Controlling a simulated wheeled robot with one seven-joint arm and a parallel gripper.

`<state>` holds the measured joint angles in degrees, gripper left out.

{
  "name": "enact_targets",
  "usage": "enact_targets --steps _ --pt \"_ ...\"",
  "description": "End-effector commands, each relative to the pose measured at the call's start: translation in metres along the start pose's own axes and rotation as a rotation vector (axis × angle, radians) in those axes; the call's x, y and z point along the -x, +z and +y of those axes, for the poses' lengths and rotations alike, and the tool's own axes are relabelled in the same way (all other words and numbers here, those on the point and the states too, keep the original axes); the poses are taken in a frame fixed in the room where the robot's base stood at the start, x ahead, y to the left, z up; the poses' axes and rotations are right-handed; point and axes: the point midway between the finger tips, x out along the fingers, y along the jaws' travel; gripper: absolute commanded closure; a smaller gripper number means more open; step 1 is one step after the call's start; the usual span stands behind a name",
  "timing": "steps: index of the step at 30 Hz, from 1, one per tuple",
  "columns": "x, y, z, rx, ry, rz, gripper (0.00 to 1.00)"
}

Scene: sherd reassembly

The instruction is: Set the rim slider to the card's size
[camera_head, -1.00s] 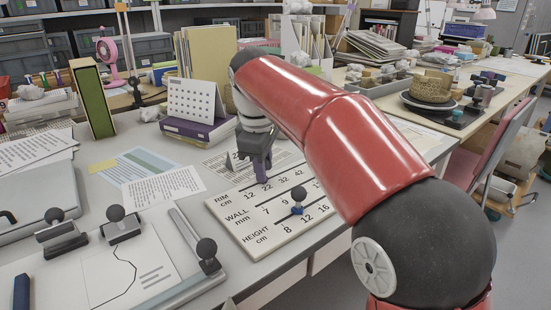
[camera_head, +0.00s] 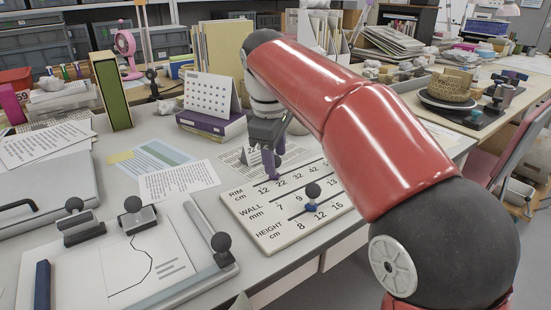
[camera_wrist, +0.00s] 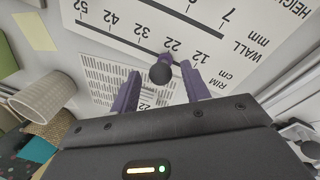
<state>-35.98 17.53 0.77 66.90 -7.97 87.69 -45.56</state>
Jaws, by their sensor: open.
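The scale board (camera_head: 240,212) lies on the bench with rim, wall and height rows. The rim slider (camera_wrist: 167,59) is purple with a dark round knob, and sits by the 22 mark in the wrist view. My gripper (camera_wrist: 160,88) is open, its two purple fingers apart on either side of the knob. In the head view my gripper (camera_head: 272,174) is low over the rim row and hides the slider. The printed card (camera_wrist: 115,75) lies behind the board, partly covered by my gripper; it seems to read rim 22.
A slider with a blue base and dark knob (camera_head: 313,190) stands on the board's lower rows. A drawing board (camera_head: 85,265) with dark-knobbed clamps lies to the left. A calendar (camera_head: 208,95) on a purple book (camera_head: 212,124) stands behind my gripper.

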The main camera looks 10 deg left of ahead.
Motion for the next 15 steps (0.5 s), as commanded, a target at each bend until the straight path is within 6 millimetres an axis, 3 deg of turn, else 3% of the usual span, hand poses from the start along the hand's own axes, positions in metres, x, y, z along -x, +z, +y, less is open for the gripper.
enact_targets --steps 1,6,15 --pt "0.013 -0.001 0.001 0.000 0.002 0.003 0.54" --pt "0.040 -0.001 0.001 0.000 0.002 0.001 0.54" --pt "0.054 0.000 0.000 0.000 0.001 0.000 0.54"
